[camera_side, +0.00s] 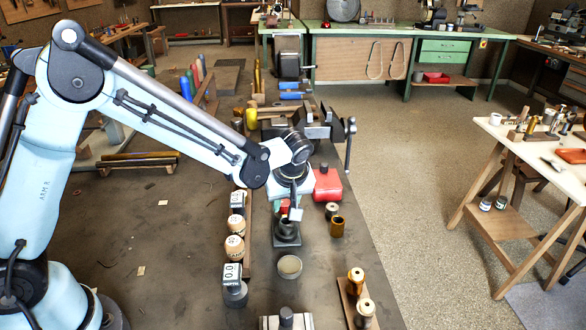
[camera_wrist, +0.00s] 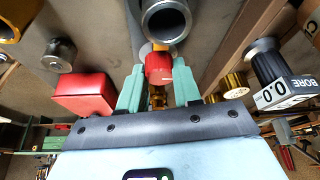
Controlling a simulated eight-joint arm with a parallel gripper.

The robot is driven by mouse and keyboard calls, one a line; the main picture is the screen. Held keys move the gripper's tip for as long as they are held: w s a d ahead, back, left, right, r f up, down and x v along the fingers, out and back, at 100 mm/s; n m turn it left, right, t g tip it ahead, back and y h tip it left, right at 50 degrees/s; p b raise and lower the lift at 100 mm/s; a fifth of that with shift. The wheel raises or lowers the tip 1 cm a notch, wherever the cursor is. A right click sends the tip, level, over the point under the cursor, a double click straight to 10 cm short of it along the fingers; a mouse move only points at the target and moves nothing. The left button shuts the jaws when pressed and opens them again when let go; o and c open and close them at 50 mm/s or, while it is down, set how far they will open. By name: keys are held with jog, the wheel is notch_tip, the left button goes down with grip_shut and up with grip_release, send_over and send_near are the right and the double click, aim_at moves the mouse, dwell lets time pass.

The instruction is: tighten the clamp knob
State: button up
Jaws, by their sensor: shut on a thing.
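The clamp knob (camera_wrist: 158,68) is red with a small white mark and shows between the two pale green fingers of my gripper (camera_wrist: 159,80) in the wrist view. The fingers are shut on its sides. A grey metal tube with an open round end (camera_wrist: 167,20) stands just beyond the knob. In the side view my gripper (camera_side: 287,203) is low over the bench, at a dark stand (camera_side: 287,234). A small part of the red knob (camera_side: 284,204) shows there; my wrist and fingers hide most of it.
A red box (camera_side: 327,186) sits close behind and right of my gripper. Gauge blocks on dark round bases, one marked DEPTH (camera_side: 232,273), line the left side. A brass cup (camera_side: 337,227) stands right, a shallow round dish (camera_side: 289,267) in front. A vise (camera_side: 318,125) is farther back.

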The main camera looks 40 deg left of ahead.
jog(key=m+h, duration=0.1)
jog(key=m, duration=0.2)
jog(key=m+t, duration=0.1)
jog(key=m, duration=0.2)
jog(key=shift+s+a+t+h, duration=0.15)
jog(key=shift+t+h, duration=0.15)
jog(key=shift+h, duration=0.1)
jog(key=m+h, duration=0.1)
jog(key=m, duration=0.1)
jog(key=m+h, duration=0.1)
jog(key=m, duration=0.2)
jog(key=shift+a, duration=0.1)
jog(key=shift+m, duration=0.3)
jog(key=o, duration=1.1)
jog(key=shift+c, duration=0.2)
jog(key=v, duration=1.2)
jog(key=shift+s, duration=0.3)
